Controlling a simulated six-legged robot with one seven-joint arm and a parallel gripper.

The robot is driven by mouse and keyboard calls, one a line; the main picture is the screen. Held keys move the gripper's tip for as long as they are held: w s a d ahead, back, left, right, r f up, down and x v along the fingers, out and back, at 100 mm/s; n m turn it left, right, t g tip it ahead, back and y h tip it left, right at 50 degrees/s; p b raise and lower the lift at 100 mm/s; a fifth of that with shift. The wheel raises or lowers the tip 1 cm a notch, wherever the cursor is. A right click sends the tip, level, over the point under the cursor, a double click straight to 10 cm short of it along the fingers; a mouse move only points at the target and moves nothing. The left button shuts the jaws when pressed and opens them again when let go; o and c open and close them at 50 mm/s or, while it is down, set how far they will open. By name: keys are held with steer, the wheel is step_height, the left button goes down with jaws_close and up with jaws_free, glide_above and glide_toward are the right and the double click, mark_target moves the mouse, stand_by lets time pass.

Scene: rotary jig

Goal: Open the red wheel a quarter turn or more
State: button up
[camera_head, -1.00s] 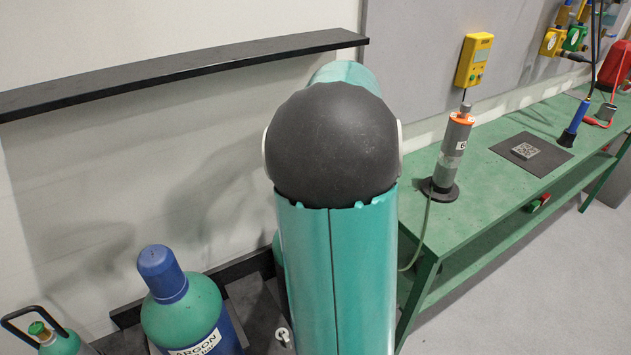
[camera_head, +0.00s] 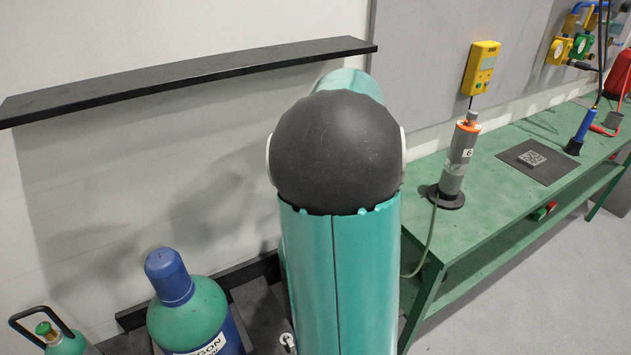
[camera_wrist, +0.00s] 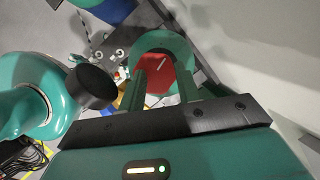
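The red wheel (camera_wrist: 154,68) shows in the wrist view as a red disc with a pale line on it, inside the round green top of what looks like a gas cylinder (camera_wrist: 165,40). My gripper (camera_wrist: 160,75) is open, with its two green fingers on the left and right of the red wheel in the picture. I cannot tell whether the fingers touch it or stand above it. In the head view my arm hides the wheel and my gripper.
A green cylinder with a blue cap (camera_head: 190,310) and a small one with a black handle (camera_head: 65,340) stand at lower left. A black shelf (camera_head: 200,78) crosses the wall. A green bench (camera_head: 500,205) at right holds a grey torch-like tool (camera_head: 459,160).

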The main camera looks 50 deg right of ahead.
steer(key=shift+s+a+f+g, duration=0.15)
steer(key=shift+s+f, duration=0.1)
steer(key=shift+f, duration=0.3)
steer(key=shift+s+a+f+g, duration=0.15)
steer(key=shift+s+f, duration=0.1)
steer(key=shift+f, duration=0.3)
steer(key=o, duration=0.4)
steer(key=shift+w+d+r, duration=0.4)
steer(key=shift+w+r, duration=0.1)
steer(key=shift+r, duration=0.3)
steer(key=shift+o, duration=0.4)
steer(key=shift+r, duration=0.15)
steer(key=shift+s+r, duration=0.25)
steer(key=shift+r, duration=0.1)
steer(key=shift+d+r, duration=0.2)
steer(key=shift+r, duration=0.35)
steer(key=v, duration=1.4)
steer(key=shift+s, duration=0.35)
steer(key=shift+r, duration=0.1)
steer(key=v, duration=1.3)
steer(key=shift+s+r, duration=0.15)
steer(key=shift+s, duration=0.3)
